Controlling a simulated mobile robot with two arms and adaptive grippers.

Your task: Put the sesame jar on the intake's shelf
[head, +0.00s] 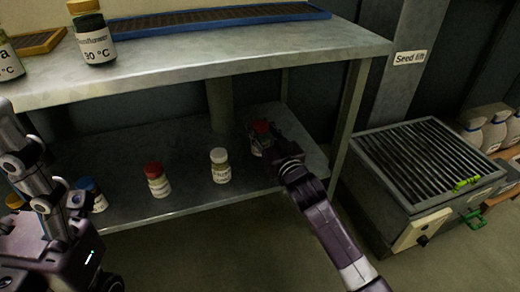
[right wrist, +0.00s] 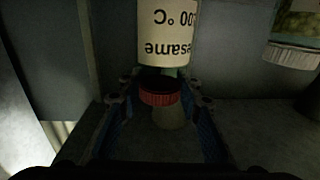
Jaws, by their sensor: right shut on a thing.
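The sesame jar (head: 257,145), with a red cap and a cream label, is at the right end of the lower shelf (head: 190,130). In the right wrist view the jar (right wrist: 167,40) appears upside down, its label partly reading "esame" and "00 °C". My right gripper (head: 265,138) is shut on it around the red cap end. The fingers hide part of the jar, and I cannot tell whether it touches the shelf. My left arm (head: 40,180) shows at the left edge; its fingertips do not show. A metal box with a slatted grate (head: 425,160) stands at the right, below a "Seed" sign (head: 409,58).
A white-capped jar (head: 220,166), a red-capped jar (head: 157,181) and a blue-capped jar (head: 91,195) stand on the lower shelf. The upper top (head: 230,60) holds a labelled jar (head: 95,40) and a blue-edged tray (head: 200,22). A table leg (head: 350,115) stands between shelf and grate box.

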